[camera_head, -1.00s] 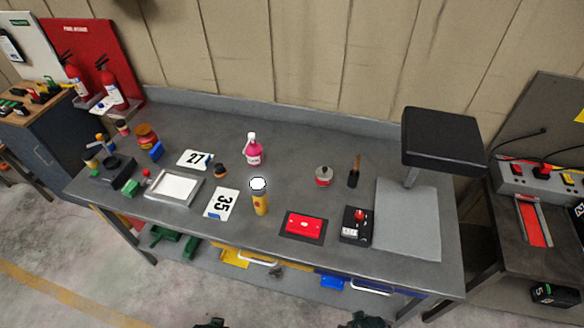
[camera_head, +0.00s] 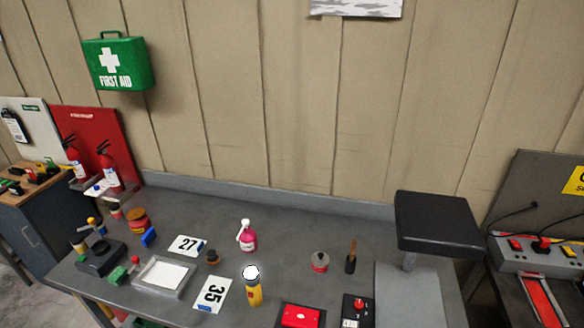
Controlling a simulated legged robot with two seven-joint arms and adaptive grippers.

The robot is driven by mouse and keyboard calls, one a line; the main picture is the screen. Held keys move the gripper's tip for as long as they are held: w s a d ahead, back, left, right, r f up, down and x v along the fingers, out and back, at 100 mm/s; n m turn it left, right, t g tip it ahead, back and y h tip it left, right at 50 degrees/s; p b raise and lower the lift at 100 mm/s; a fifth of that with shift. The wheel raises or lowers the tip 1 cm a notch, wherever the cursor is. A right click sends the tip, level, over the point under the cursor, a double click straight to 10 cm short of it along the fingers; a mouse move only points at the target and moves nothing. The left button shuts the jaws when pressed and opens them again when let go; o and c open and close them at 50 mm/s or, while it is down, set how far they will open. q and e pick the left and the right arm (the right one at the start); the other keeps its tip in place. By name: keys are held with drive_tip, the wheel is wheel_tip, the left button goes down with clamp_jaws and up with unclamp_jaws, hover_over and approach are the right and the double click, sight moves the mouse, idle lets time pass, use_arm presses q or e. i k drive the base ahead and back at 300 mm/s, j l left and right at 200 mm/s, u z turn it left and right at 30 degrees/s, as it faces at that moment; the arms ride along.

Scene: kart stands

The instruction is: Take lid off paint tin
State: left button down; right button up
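A small tin (camera_head: 320,262) with a pale grey top and a red band stands upright on the grey workbench, right of the middle. It looks like the paint tin, with its lid apparently on, though it is too small to be sure. A brush with a brown handle (camera_head: 351,257) stands just right of it. Neither of my grippers is in view.
The bench (camera_head: 285,230) also holds a pink bottle (camera_head: 247,236), a yellow bottle with a white top (camera_head: 254,292), number cards and a red box (camera_head: 300,315). A black raised block (camera_head: 437,222) stands at the right.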

sight(319, 259)
drive_tip(key=i+j, duration=0.1)
drive_tip(key=j, duration=0.6)
drive_tip(key=i+j+z, duration=0.15)
drive_tip(key=j, duration=0.55)
drive_tip(key=k, duration=0.05)
